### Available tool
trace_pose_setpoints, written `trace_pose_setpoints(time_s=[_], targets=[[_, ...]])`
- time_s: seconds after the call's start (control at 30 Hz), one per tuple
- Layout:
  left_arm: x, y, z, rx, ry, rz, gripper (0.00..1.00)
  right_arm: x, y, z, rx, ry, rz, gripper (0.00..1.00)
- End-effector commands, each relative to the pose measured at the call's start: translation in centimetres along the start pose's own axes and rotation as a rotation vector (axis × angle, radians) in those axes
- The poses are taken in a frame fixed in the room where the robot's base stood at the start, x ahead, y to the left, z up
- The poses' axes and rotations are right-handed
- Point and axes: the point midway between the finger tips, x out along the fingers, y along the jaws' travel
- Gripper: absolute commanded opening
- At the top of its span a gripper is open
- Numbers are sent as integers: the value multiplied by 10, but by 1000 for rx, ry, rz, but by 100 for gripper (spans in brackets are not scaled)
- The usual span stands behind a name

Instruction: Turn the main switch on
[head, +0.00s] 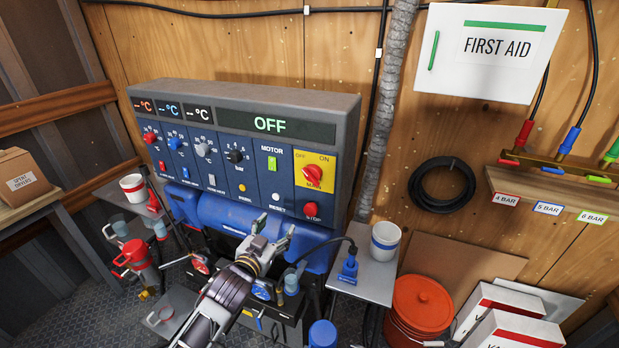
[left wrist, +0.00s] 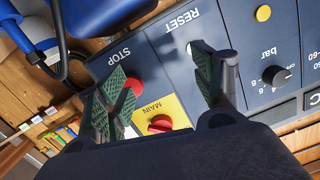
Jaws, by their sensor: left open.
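The main switch (head: 313,174) is a red rotary knob on a yellow plate marked OFF and ON, at the right end of the control panel. In the left wrist view the red knob (left wrist: 160,124) and its yellow plate show between the finger bases; I cannot tell exactly where it points. The panel display (head: 268,124) reads OFF in green. My left gripper (head: 272,236) is open and empty, in front of and below the panel, apart from the knob. In the left wrist view its padded fingers (left wrist: 165,80) are spread. My right gripper is not in view.
The red STOP button (head: 310,210) is just below the switch, with the white RESET button (head: 276,197) to its left. A blue machine body (head: 225,214) lies under the panel.

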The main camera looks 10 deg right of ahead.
Motion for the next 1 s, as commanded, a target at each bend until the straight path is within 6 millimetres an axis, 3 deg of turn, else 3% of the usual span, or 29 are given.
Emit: trace_pose_setpoints(time_s=[0.03,0.2,0.43,0.6,1.0], targets=[[-6,5,-18,-6,24,8,67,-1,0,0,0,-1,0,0],[-27,20,-71,-43,87,29,67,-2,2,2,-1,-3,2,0],[-57,35,-123,-125,139,51,67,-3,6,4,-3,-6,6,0],[-68,38,-136,-187,141,53,67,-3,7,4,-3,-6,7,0],[-69,38,-138,-199,139,52,67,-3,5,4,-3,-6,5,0]])
